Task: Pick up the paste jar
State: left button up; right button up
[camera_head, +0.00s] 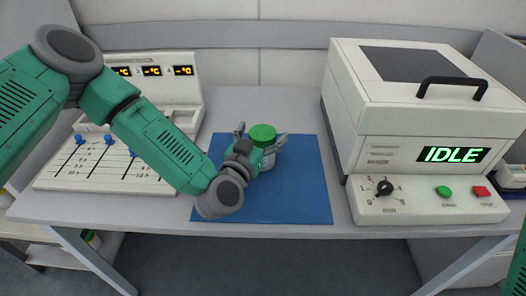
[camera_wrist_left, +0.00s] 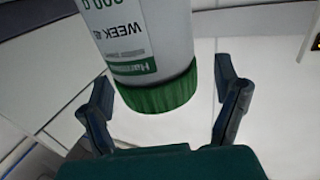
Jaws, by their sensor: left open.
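The paste jar (camera_head: 266,150) is white with a green lid and stands upright on the blue mat (camera_head: 300,190) in the head view. In the left wrist view the jar (camera_wrist_left: 150,45) shows its label and its green lid, between and beyond the two fingers. My left gripper (camera_head: 262,140) is open, with one finger on each side of the jar. In the left wrist view the left gripper (camera_wrist_left: 165,105) shows gaps between both fingers and the jar. The jar's lower front is partly hidden by the gripper. My right gripper is not in view.
A white machine (camera_head: 400,110) with an IDLE display stands right of the mat. A panel with blue sliders and orange displays (camera_head: 155,90) stands to the left, partly behind my left arm. The grey table (camera_head: 270,230) has a bare strip along its front edge.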

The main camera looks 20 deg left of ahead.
pick_arm(q)
jog(key=shift+a, duration=0.15)
jog(key=shift+c, duration=0.3)
jog(key=c, duration=0.7)
jog(key=shift+d, duration=0.25)
jog(key=c, duration=1)
